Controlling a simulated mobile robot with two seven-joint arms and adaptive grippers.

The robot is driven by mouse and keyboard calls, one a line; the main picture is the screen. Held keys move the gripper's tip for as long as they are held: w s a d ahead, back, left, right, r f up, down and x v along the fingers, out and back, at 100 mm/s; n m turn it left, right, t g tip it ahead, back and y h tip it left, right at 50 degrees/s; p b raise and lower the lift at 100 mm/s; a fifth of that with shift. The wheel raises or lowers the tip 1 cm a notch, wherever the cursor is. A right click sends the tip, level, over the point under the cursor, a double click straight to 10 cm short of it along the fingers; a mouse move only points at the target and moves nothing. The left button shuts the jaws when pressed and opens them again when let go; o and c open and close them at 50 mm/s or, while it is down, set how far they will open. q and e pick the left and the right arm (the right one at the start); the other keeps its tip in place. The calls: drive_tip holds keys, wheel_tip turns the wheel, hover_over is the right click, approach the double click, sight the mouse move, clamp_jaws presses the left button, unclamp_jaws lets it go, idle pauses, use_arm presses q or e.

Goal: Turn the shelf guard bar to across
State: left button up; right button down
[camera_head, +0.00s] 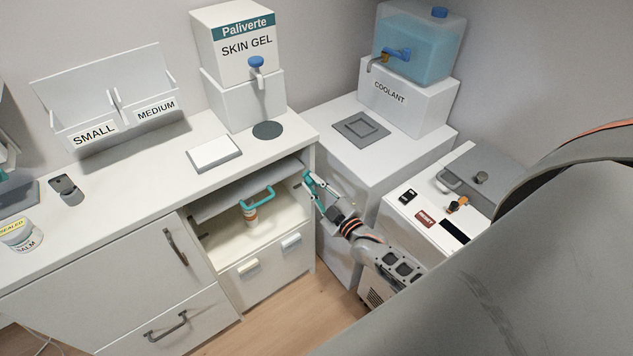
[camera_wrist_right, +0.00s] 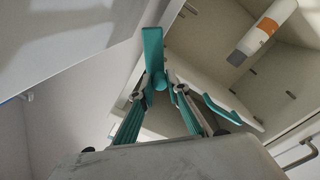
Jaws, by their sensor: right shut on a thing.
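The shelf guard bar (camera_wrist_right: 153,48) is a short teal bar at the right side of the open cabinet compartment. In the wrist view it stands upright in the picture, its lower end between my fingertips. My right gripper (camera_head: 313,189) reaches the compartment's right front edge and is shut on the bar; it also shows in the right wrist view (camera_wrist_right: 161,92). In the head view the fingers and bar overlap, so the bar's exact angle is hard to tell. A white bottle with an orange band (camera_wrist_right: 264,30) stands inside the compartment. My left gripper is not in view.
Below is a drawer front with two pale handles (camera_head: 249,267). A white counter (camera_head: 400,158) with the coolant tank stands right. Floor (camera_head: 270,325) in front is clear.

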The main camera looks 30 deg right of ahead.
drive_tip(key=shift+a+f+n, duration=0.2)
drive_tip(key=shift+a+n, duration=0.05)
drive_tip(key=shift+n, duration=0.25)
drive_tip(key=c, duration=1.9)
unclamp_jaws()
drive_tip(key=s, duration=1.2)
drive_tip(key=shift+d+f, duration=0.15)
drive_tip(key=shift+d, duration=0.1)
